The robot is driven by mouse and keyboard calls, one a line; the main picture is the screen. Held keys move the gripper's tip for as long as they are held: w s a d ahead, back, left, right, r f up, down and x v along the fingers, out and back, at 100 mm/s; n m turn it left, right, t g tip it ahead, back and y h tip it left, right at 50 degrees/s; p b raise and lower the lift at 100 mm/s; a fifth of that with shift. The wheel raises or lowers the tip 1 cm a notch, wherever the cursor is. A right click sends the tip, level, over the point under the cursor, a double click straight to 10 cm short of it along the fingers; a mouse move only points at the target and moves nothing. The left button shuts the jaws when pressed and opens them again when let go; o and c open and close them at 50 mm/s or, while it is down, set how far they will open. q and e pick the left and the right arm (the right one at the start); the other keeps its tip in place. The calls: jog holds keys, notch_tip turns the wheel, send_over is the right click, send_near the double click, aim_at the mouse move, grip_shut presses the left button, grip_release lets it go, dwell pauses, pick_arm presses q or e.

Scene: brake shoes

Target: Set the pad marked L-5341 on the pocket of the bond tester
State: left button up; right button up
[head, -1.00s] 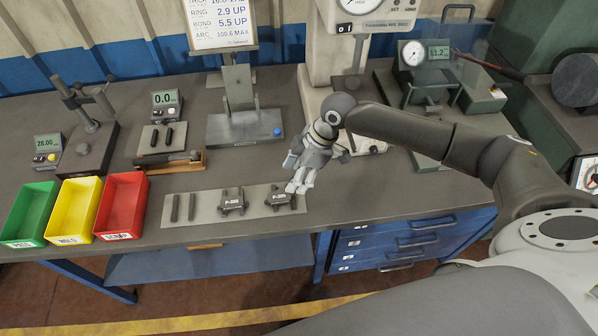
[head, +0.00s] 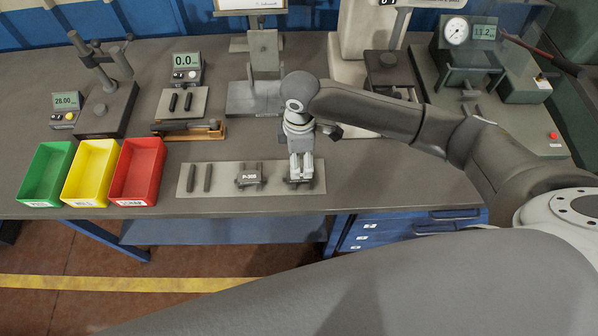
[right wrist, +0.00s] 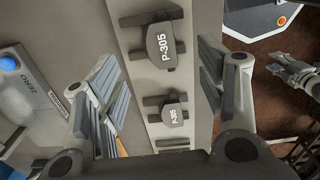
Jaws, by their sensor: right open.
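My right gripper (head: 301,176) is open above the right end of a grey mat (head: 222,187). In the right wrist view its fingers (right wrist: 160,82) stand apart on either side of the row of pads, with nothing between them held. A dark pad marked P-305 (head: 248,177) lies mid-mat; another (head: 293,184) is partly hidden below the gripper. The right wrist view shows two P-305 marks, on a larger pad (right wrist: 162,46) and a smaller one (right wrist: 175,114). No L-5341 mark is legible. Which machine is the bond tester I cannot tell. My left gripper (right wrist: 297,76) seems to show at the wrist view's right edge.
Two thin dark bars (head: 200,178) lie on the mat's left. Green (head: 44,176), yellow (head: 90,174) and red (head: 138,172) bins stand left. Behind are a 0.0 gauge (head: 187,68), a plate stand (head: 252,100) and a dial machine (head: 470,60) reading about 11.2.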

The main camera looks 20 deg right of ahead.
jog(key=shift+w+f, duration=0.1)
jog(key=shift+f, duration=1.1)
notch_tip(320, 180, down, 4)
jog(key=shift+a+p, duration=0.15)
jog(key=shift+p, duration=0.7)
jog(key=shift+f, duration=0.35)
jog(key=shift+c, duration=0.3)
jog(key=c, duration=0.5)
pick_arm(q)
jog(key=shift+s+r, duration=0.6)
jog(key=shift+r, duration=0.2)
pick_arm(e)
grip_shut()
